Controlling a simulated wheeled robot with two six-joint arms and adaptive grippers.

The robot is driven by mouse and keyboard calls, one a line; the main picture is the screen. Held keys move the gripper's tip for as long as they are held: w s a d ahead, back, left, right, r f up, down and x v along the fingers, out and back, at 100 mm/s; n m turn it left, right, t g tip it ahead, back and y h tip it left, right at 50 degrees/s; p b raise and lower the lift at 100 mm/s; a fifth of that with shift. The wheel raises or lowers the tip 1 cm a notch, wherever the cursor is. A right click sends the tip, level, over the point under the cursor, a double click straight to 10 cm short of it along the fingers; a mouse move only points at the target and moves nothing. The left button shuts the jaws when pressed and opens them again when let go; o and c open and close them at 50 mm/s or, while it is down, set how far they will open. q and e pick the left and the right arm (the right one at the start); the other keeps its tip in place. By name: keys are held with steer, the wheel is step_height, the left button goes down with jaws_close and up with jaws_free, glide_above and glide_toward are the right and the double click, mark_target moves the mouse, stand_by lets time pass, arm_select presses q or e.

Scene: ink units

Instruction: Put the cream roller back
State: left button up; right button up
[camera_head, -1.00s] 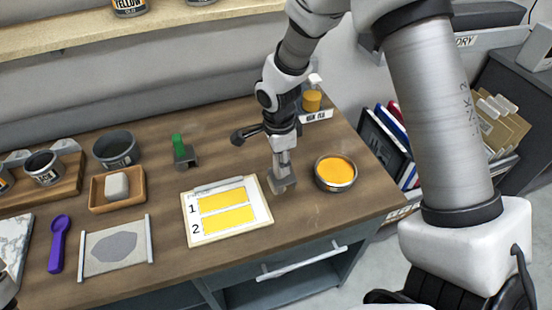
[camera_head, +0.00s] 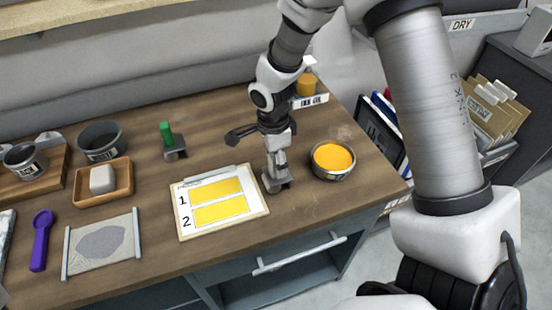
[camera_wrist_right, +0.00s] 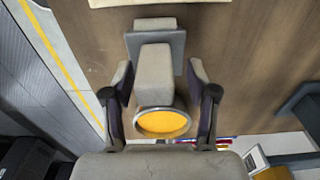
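The cream roller (camera_head: 277,182), with a pale grey block-like handle and a wider grey head, stands roughly upright just right of the clipboard. It also shows in the right wrist view (camera_wrist_right: 155,65). Whether the head touches the table is unclear. A similar grey piece with a green handle (camera_head: 168,134) stands further back left. My left gripper is not seen.
A clipboard (camera_head: 185,233) with two yellow patches lies left of the roller. An open pot of yellow ink (camera_head: 333,160) is to its right. A wooden tray (camera_head: 103,198), purple scoop (camera_head: 41,240) and dark bowl (camera_head: 101,141) are left. Bare wooden table lies behind the clipboard.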

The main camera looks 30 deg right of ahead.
steer(key=shift+r, duration=0.3)
steer(key=shift+s+r+p, duration=0.1)
steer(key=shift+r+p, duration=0.5)
steer(key=shift+p, duration=0.2)
step_height(320, 180, up, 12)
steer(key=b, duration=0.2)
steer(key=shift+a+f, duration=0.25)
steer(key=shift+a, duration=0.1)
